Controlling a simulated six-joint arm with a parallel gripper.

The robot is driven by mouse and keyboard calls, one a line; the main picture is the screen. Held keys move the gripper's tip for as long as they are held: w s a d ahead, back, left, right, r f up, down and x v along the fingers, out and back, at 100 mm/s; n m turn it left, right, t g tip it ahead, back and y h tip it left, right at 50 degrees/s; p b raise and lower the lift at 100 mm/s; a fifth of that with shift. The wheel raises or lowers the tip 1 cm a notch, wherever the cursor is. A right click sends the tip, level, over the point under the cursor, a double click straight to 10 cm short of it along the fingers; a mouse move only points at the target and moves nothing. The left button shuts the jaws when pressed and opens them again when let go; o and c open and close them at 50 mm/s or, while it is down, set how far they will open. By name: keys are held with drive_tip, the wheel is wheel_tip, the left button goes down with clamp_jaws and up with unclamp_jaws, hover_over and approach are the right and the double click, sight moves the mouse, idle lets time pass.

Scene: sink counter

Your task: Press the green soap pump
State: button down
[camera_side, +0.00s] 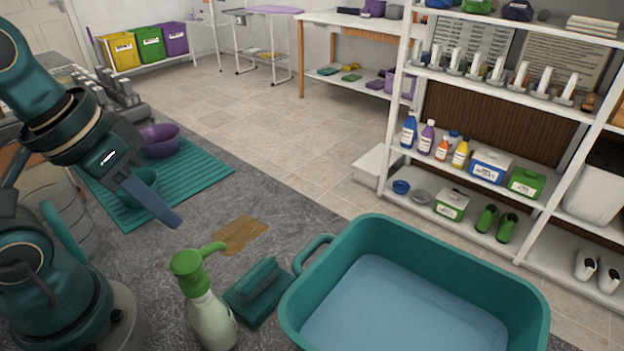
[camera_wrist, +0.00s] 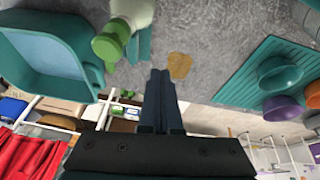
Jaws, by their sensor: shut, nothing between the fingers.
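The soap bottle (camera_side: 209,316) stands upright on the grey counter, pale with a green pump head (camera_side: 187,265) and a spout pointing right. In the wrist view its green pump head (camera_wrist: 106,47) is at the upper left. My gripper (camera_side: 176,222) is shut and empty, above the counter, up and left of the bottle in the side view. It is clear of the pump. In the wrist view my gripper's closed fingers (camera_wrist: 160,76) point up the picture, to the right of the pump.
A teal basin of water (camera_side: 530,284) stands right of the bottle, with a teal brush or sponge piece (camera_side: 258,290) between them. A brown stain (camera_side: 240,235) marks the counter. A teal drying mat (camera_side: 207,172) holds teal and purple bowls at the back left.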

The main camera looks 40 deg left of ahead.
drive_tip(key=shift+w+a+r+m+t, duration=0.15)
drive_tip(key=shift+w+r+m+t, duration=0.15)
drive_tip(key=shift+w+m+t, duration=0.4)
drive_tip(key=s+d+r+g, duration=0.1)
drive_tip(key=d+r, duration=0.1)
drive_tip(key=r, duration=0.5)
drive_tip(key=s+d+r+g, duration=0.1)
drive_tip(key=s+d+r, duration=0.1)
drive_tip(key=r, duration=0.5)
drive_tip(key=shift+s+d+g, duration=0.25)
drive_tip(key=shift+d+g, duration=0.05)
drive_tip(key=shift+d, duration=0.3)
